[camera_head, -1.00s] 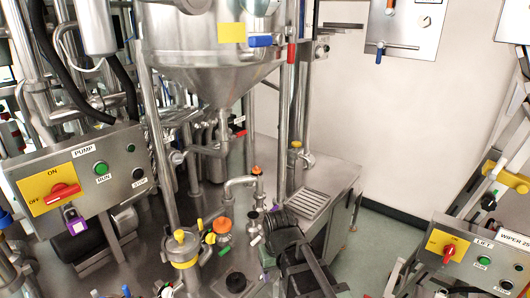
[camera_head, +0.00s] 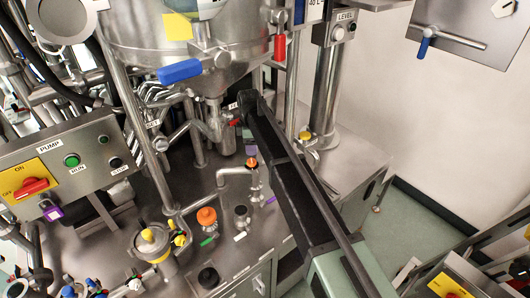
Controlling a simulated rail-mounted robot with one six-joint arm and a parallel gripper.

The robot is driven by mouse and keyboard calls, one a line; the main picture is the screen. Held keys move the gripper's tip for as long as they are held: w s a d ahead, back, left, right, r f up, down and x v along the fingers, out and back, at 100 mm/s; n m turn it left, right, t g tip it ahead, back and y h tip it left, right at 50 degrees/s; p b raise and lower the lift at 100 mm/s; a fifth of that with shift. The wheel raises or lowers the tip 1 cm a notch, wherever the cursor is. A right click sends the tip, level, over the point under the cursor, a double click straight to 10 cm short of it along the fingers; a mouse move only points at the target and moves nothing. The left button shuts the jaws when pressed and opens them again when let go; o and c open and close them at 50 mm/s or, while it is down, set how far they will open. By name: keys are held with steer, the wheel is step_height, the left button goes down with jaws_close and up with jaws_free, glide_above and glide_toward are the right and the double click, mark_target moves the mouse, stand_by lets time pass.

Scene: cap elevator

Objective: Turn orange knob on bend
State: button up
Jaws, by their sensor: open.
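An orange knob (camera_head: 251,162) sits on top of the bent steel pipe (camera_head: 233,171) near the middle of the view. My arm reaches in from the lower right, and its far end is above and behind this bend. My gripper (camera_head: 250,148) appears small, pointing down just above the orange knob in the picture. It is open. Its fingertips are hard to make out, and I cannot tell whether they touch the knob. A second, larger orange knob (camera_head: 206,216) stands lower left on the steel deck, apart from my gripper.
A steel hopper (camera_head: 190,45) with a blue handle (camera_head: 180,71) hangs above left. A yellow-topped valve (camera_head: 152,242) stands at lower left, and the pump panel (camera_head: 75,165) is at far left.

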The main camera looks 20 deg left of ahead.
mark_target(251, 159)
steer(key=shift+s+a+r+n, duration=0.1)
steer(key=shift+s+a+n, duration=0.2)
steer(key=shift+s+n, duration=0.15)
steer(key=shift+w+d+f, duration=0.15)
steer(key=shift+f, duration=0.15)
step_height(251, 159, down, 7)
steer(key=b, duration=0.7)
steer(key=shift+f+b, duration=0.2)
steer(key=shift+b, duration=0.2)
steer(key=shift+r, duration=0.1)
steer(key=shift+r, duration=0.1)
steer(key=shift+c, duration=0.4)
steer(key=c, duration=0.8)
